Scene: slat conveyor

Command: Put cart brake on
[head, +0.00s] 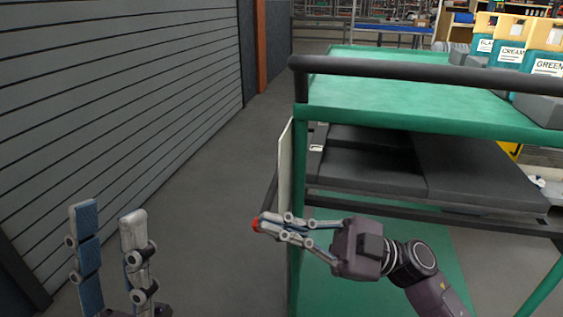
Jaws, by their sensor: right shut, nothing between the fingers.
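The cart has a green top (390,95) with a black handle bar (400,68) along its near edge. A small red tip (256,224), which may be the brake lever's end, shows at the cart's left side, right at the fingertips of my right gripper (265,223). That gripper is shut and points left, in front of the cart's near left post. Whether it touches the red part, I cannot tell. The rest of the brake is hidden. My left gripper (108,228) is open and empty at lower left, fingers up, away from the cart.
Dark grey panels (465,170) lie under the cart's top. Labelled yellow and teal bins (510,53) stand at the right. A slatted grey wall (120,90) runs along the left. Bare floor (215,190) lies between wall and cart.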

